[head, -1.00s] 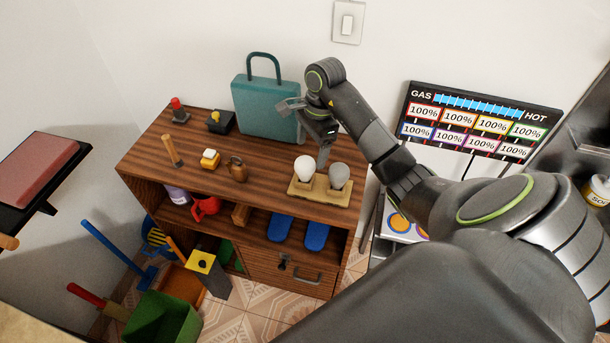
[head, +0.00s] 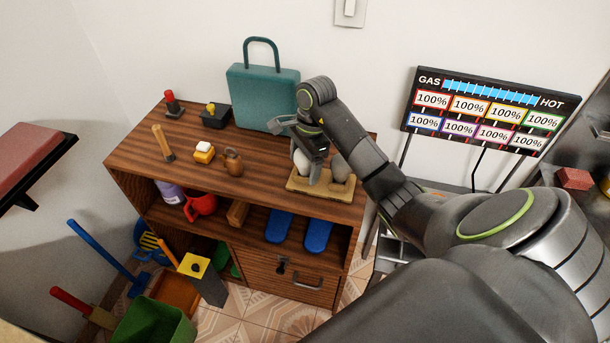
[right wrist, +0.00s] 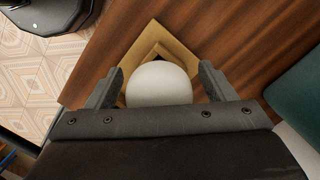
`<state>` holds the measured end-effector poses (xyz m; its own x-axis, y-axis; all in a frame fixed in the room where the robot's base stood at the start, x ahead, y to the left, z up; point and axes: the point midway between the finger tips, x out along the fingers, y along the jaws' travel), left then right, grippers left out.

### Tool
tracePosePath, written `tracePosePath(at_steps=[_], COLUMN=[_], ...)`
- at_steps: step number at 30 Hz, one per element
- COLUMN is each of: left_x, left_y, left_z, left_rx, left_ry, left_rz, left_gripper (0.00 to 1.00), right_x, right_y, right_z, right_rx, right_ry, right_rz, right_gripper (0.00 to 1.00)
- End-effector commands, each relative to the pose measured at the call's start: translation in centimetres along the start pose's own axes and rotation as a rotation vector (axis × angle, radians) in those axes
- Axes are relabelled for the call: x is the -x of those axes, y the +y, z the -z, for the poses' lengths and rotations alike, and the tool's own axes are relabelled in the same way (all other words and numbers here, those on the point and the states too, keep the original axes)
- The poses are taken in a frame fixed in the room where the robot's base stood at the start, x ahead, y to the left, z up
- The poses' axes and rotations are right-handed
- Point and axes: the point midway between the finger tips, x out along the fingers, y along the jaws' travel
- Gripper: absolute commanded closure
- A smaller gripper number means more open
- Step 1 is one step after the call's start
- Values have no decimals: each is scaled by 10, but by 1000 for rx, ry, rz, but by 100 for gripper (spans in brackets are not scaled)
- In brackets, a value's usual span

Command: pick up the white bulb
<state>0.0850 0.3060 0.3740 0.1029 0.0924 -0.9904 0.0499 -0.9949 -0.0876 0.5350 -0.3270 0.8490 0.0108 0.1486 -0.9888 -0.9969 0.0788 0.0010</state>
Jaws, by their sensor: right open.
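The white bulb (head: 301,162) stands on a tan wooden holder (head: 322,190) on top of the wooden cabinet, partly hidden by my right gripper (head: 311,160). In the right wrist view the round white bulb (right wrist: 159,84) sits between the two open fingers, with a gap on each side. The gripper is open and around the bulb, not closed on it. My left gripper is not in view.
A teal case (head: 262,98) stands behind the gripper on the cabinet top (head: 205,185). A gas display board (head: 490,107) is at the right.

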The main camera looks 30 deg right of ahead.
Motion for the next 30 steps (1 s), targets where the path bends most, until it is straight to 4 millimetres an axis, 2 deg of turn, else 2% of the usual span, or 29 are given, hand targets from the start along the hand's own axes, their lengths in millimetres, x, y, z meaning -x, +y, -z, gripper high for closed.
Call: tracePosePath(at_steps=[8,19,30], left_x=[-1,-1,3], left_y=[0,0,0], left_z=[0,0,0], left_rx=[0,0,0], left_ry=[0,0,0], left_rz=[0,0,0], left_gripper=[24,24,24], right_x=[-2,-2,3], right_y=[0,0,0], right_z=[0,0,-1], right_rx=[0,0,0], right_ry=[0,0,0], right_rz=[0,0,1], right_gripper=[25,72,72])
